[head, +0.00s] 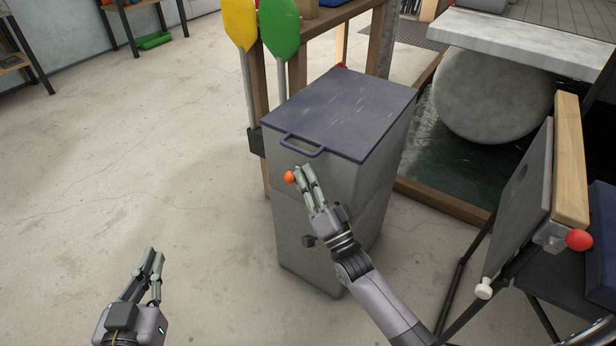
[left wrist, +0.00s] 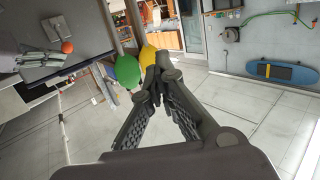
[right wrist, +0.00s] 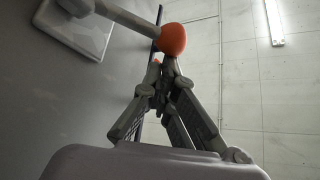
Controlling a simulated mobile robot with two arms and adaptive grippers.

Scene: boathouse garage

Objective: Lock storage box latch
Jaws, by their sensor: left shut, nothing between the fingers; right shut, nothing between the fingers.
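The tall grey storage box (head: 340,225) stands upright with its dark blue lid (head: 345,110) down. A handle loop (head: 301,145) sticks out from the lid's front edge. The latch's orange knob (head: 289,176) is on the upper front face. In the right wrist view, the knob (right wrist: 173,39) ends a grey lever (right wrist: 120,15) on a pale plate (right wrist: 80,32). My right gripper (head: 304,170) is shut and empty, its tips right beside the knob; I cannot tell whether they touch. My left gripper (head: 156,252) is shut and empty over the floor, left of the box.
Yellow (head: 239,22) and green (head: 279,28) paddles stand by a wooden rack behind the box. At right are a folding chair-like frame (head: 530,200) with a red knob (head: 579,240) and a pit with a large round float (head: 495,95).

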